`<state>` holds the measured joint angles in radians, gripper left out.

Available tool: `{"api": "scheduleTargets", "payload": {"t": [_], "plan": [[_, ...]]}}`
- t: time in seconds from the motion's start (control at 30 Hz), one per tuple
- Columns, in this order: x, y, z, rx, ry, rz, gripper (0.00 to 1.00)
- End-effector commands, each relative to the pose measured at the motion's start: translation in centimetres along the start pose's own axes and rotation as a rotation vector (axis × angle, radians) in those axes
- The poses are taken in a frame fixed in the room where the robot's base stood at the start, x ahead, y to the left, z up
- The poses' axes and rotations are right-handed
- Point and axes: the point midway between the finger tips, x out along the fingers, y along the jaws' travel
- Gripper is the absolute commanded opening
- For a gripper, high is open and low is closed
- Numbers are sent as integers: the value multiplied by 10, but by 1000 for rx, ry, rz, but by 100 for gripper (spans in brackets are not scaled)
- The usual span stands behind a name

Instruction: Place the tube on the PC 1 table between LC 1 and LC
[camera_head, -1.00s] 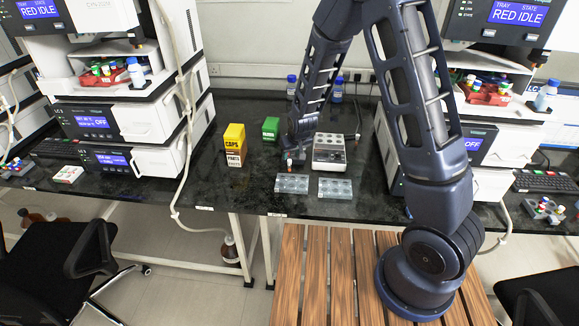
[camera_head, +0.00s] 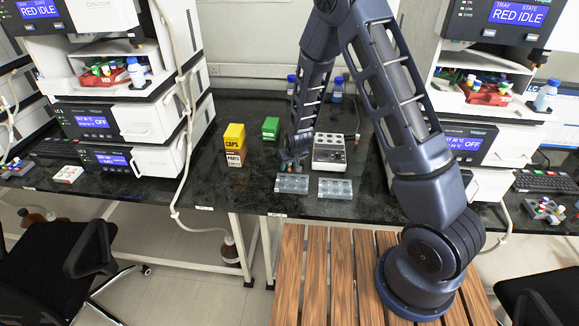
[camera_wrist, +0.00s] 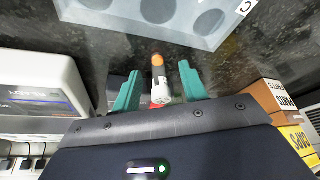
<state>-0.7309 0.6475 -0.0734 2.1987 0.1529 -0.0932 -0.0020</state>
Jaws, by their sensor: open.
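My gripper (camera_head: 290,164) is low over the black table, just behind the left clear rack (camera_head: 292,184). In the wrist view my gripper (camera_wrist: 158,88) has two teal fingers standing apart. A small tube (camera_wrist: 158,70) with an orange part and a white end lies between them in the picture, with dark gaps on both sides. I cannot tell whether it stands on the table. A clear rack (camera_wrist: 125,18) with round wells, marked C, is just beyond the tube. In the head view the tube is mostly hidden by my gripper.
A second clear rack (camera_head: 335,188) stands right of the first. A grey device (camera_head: 329,152) is behind it. A yellow caps box (camera_head: 234,135), a parts box (camera_head: 233,158) and a green box (camera_head: 270,128) stand left. Instrument stacks flank the table; its front left is clear.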

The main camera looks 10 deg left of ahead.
Motion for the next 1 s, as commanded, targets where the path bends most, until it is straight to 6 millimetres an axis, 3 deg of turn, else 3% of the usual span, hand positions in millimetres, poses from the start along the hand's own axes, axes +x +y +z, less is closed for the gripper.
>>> {"api": "scheduleTargets", "payload": {"t": [0.27, 0.5, 1.0], "plan": [[3, 0, 0, 0, 0, 0, 43], [3, 0, 0, 0, 0, 0, 0], [-4, 0, -3, 0, 1, 0, 0]]}}
